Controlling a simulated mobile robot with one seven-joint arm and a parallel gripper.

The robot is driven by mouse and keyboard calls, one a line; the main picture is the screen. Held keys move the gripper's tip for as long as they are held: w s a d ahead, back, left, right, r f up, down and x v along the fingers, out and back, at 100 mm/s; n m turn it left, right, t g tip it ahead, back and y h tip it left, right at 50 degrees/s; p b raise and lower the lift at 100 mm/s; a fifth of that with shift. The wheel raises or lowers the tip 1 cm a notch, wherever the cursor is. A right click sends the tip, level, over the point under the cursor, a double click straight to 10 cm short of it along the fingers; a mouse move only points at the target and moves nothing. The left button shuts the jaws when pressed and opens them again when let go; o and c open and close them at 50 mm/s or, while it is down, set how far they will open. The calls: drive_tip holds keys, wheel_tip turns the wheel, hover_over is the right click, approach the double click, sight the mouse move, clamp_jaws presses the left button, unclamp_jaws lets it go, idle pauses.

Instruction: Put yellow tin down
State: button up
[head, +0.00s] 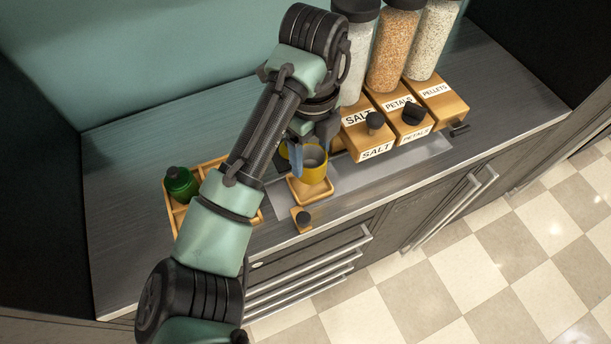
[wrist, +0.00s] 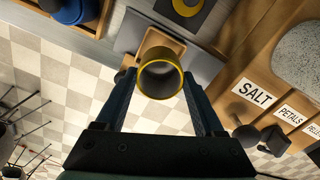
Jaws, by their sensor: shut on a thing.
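The yellow tin (head: 315,168) is a small open-topped cup with a grey inside. My gripper (head: 303,158) is shut on it, and it looks upright. In the wrist view the tin (wrist: 161,78) sits between the two fingers of my gripper (wrist: 163,92), and its inside looks empty. A small square wooden tray (head: 311,190) lies under or just behind the tin in the head view; its corner also shows past the tin in the wrist view (wrist: 153,42). I cannot tell whether the tin touches the tray.
Dispensers labelled salt (head: 376,151), petals (head: 416,133) and pellets (head: 436,88) stand to the right, with filled jars above. A wooden crate (head: 172,212) with a green bottle (head: 180,184) is at left. A small wooden block with a dark knob (head: 302,218) sits at the counter's front edge.

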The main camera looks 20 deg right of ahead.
sight(310, 171)
drive_tip(key=shift+f+p, duration=0.3)
drive_tip(key=shift+f, duration=2.6)
drive_tip(key=shift+f, duration=0.15)
drive_tip(key=o, duration=1.6)
wheel_tip(310, 171, up, 12)
drive_tip(key=shift+r, duration=0.2)
drive_tip(key=shift+f, duration=0.1)
